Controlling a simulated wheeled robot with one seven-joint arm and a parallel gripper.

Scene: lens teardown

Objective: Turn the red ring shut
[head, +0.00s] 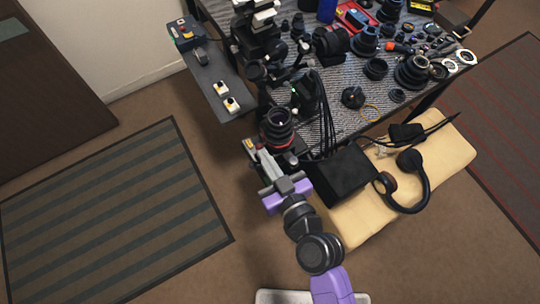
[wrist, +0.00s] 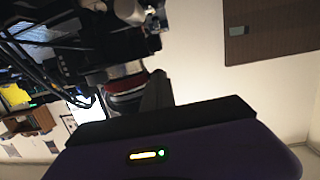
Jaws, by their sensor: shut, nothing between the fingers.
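The red ring (head: 283,146) is a thin band around the lower part of a black lens (head: 277,124) at the near left corner of the table. In the wrist view the red ring (wrist: 126,84) also shows around the dark barrel, partly hidden below by my gripper. My gripper (head: 254,150) is shut with nothing in it. Its tip is close beside the lens, left of the red ring. I cannot tell whether it touches the ring.
The table (head: 345,115) is crowded with black lenses, rings and cables. A black box (head: 343,174) and headphones (head: 410,183) lie on a tan bench (head: 345,226) at right. A grey side shelf (head: 215,75) holds small devices. Open floor lies left of my arm.

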